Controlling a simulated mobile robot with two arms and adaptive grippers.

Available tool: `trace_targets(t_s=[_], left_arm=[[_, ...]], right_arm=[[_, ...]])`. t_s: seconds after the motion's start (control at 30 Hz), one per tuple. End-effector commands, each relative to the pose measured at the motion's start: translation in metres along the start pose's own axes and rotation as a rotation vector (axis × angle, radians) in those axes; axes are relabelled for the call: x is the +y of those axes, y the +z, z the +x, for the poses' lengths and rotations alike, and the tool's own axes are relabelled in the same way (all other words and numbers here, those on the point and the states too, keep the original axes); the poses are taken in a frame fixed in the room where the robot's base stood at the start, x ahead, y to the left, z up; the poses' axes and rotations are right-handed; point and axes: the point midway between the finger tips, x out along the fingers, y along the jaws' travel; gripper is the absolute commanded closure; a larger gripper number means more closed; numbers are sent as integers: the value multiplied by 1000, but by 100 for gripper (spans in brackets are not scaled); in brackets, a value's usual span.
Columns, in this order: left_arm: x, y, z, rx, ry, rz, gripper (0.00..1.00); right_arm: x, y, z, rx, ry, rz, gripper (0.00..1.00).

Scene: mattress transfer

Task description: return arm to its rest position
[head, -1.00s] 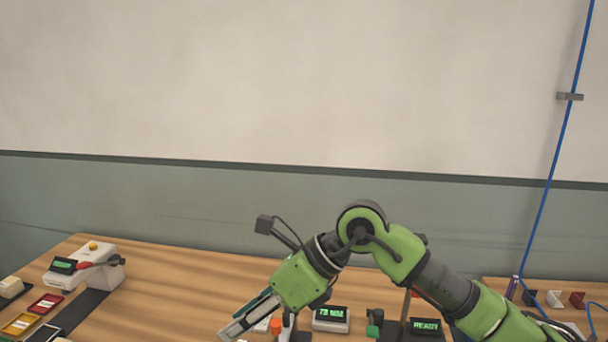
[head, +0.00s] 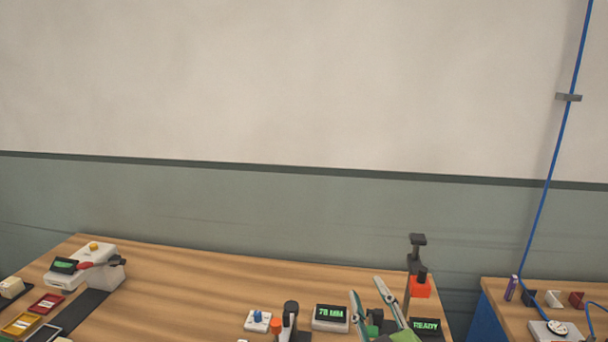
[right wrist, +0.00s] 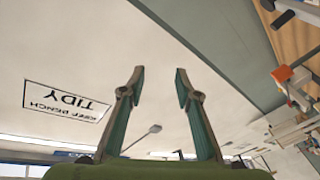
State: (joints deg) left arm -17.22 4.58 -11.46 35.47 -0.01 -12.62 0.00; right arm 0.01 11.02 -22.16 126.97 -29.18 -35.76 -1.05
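My right gripper (head: 372,300) shows at the bottom of the head view, right of centre, with its fingers pointing up. Its two fingers stand apart with nothing between them. They show again in the right wrist view (right wrist: 159,85), spread and empty, with the wall and ceiling behind them. Most of my right arm is below the edge of the head view. My left gripper is not in view.
The wooden bench (head: 200,280) holds a display reading 78 MM (head: 331,317), a READY display (head: 426,326), an orange block on a stand (head: 420,288) and a white device (head: 85,265) at the left. A side table (head: 500,295) stands at the right.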

Motion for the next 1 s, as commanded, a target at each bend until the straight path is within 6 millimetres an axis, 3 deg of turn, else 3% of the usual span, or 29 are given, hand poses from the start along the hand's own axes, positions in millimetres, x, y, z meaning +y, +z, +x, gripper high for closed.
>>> trace_targets(t_s=[0.03, 0.1, 0.2, 0.3, 0.5, 0.77, 1.0], left_arm=[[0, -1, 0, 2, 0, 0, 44], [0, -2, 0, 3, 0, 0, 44], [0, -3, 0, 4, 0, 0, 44], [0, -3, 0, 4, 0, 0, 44], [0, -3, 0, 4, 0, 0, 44], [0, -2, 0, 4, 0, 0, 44], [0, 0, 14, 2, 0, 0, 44]], right_arm=[[-8, 37, -16, -121, -29, 57, 70], [-21, 84, -41, -284, -71, 128, 70], [-41, 141, -87, -507, -135, 220, 70], [-62, 184, -139, -708, -202, 293, 70], [-91, 227, -228, -996, -311, 385, 70], [-113, 244, -321, -1259, -427, 456, 70], [-159, 307, -317, -1294, -444, 453, 70]])
